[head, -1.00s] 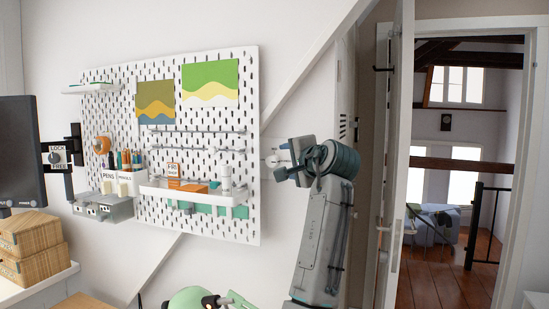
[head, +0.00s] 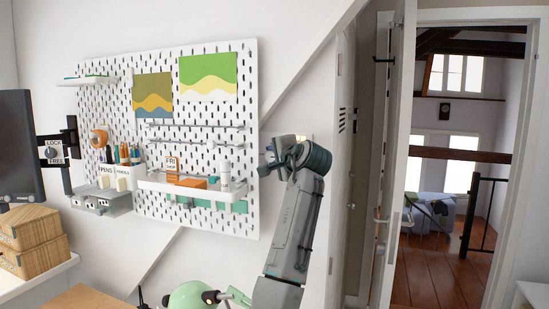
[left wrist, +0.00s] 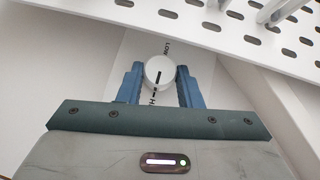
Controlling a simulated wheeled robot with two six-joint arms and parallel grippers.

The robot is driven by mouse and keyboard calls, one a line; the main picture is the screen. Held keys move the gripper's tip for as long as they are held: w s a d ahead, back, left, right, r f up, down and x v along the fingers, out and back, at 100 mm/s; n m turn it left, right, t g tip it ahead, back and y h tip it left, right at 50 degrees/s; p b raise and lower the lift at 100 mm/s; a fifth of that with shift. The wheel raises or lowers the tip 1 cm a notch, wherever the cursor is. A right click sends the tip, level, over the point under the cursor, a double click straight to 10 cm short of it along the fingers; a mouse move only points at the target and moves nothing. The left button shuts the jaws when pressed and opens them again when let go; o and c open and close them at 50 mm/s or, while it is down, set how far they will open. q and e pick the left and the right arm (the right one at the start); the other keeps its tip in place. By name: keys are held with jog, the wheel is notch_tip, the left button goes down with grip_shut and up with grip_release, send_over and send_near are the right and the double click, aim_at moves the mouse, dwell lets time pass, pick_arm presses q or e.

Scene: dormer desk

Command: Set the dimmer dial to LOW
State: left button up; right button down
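The dimmer dial (left wrist: 159,72) is a round white knob on a pale wall plate, seen in the left wrist view. A short black mark on it points down the picture, toward a label starting with H. The word LOW (left wrist: 167,50) is printed above the dial. My left gripper (left wrist: 160,78) has one blue finger on each side of the dial, close to it, with only narrow gaps showing. In the head view my left gripper (head: 271,160) is up at the wall, right of the pegboard, and hides the dial. My right gripper is out of view.
An open door (head: 398,170) is on the right. A green lamp (head: 190,296) stands below.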

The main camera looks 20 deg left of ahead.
pick_arm(q)
jog(key=shift+c, duration=0.6)
jog(key=n+g+h+p, duration=0.1)
jog(key=h+p, duration=0.1)
jog(key=p, duration=0.1)
jog(key=r+n+h+p, duration=0.1)
jog(key=n+h+p, duration=0.1)
jog(key=p, duration=0.2)
jog(key=shift+a+g, duration=0.15)
jog(key=shift+g, duration=0.25)
jog(key=shift+n+h+p, duration=0.3)
jog(key=shift+h+p, duration=0.1)
jog(key=shift+p, duration=0.05)
jog(key=shift+f, duration=0.1)
